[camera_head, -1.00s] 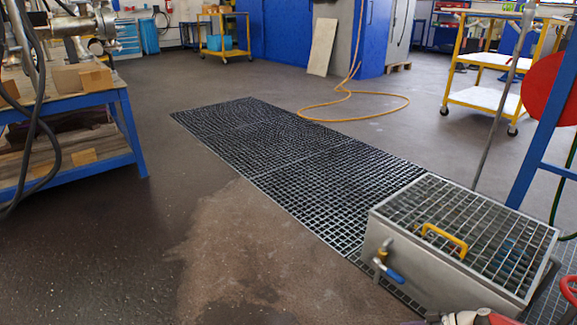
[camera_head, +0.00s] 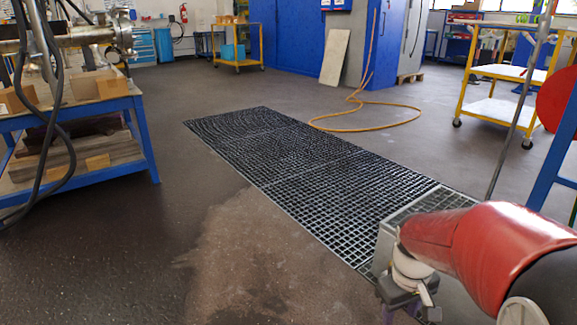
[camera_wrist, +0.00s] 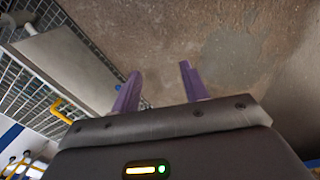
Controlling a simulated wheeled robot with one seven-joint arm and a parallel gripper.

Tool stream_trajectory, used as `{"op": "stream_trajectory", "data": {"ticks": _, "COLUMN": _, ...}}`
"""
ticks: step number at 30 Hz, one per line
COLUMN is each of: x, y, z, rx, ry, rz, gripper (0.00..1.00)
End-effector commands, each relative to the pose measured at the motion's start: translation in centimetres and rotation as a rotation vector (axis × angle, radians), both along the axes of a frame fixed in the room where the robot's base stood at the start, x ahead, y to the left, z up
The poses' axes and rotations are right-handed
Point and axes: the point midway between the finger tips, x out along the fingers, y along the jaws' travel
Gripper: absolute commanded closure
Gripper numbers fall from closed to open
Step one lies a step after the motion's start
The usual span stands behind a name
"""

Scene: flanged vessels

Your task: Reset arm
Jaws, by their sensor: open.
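My gripper (camera_head: 408,308) hangs below my red arm at the lower right of the head view, in front of the metal box. Its purple fingers point down and are cut by the lower edge of that view. In the wrist view my gripper (camera_wrist: 160,70) has its two purple fingers spread apart. Nothing is between them but the bare floor seen beyond.
A metal box with a grated top (camera_head: 425,203) is mostly hidden behind my arm; its yellow handle (camera_wrist: 62,111) shows in the wrist view. A floor grating (camera_head: 310,170), a blue workbench (camera_head: 140,140) and a yellow trolley (camera_head: 465,95) stand around open floor. A yellow hose (camera_head: 370,128) lies beyond.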

Motion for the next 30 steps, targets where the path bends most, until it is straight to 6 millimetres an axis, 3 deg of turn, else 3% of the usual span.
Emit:
{"op": "stream_trajectory", "data": {"ticks": 3, "x": -2.1, "y": 2.3, "z": 3.8, "rx": -0.040, "ry": -0.117, "rz": -0.061, "gripper": 0.55}}
{"op": "stream_trajectory", "data": {"ticks": 9, "x": -5.9, "y": 5.0, "z": 7.8, "rx": -0.013, "ry": -0.293, "rz": -0.165, "gripper": 0.55}}
{"op": "stream_trajectory", "data": {"ticks": 20, "x": -10.8, "y": 7.5, "z": 10.7, "rx": 0.141, "ry": -0.483, "rz": -0.270, "gripper": 0.55}}
{"op": "stream_trajectory", "data": {"ticks": 22, "x": -10.8, "y": 7.5, "z": 13.0, "rx": 0.141, "ry": -0.480, "rz": -0.277, "gripper": 0.55}}
{"op": "stream_trajectory", "data": {"ticks": 30, "x": -10.7, "y": 7.4, "z": 19.0, "rx": 0.138, "ry": -0.478, "rz": -0.277, "gripper": 0.55}}
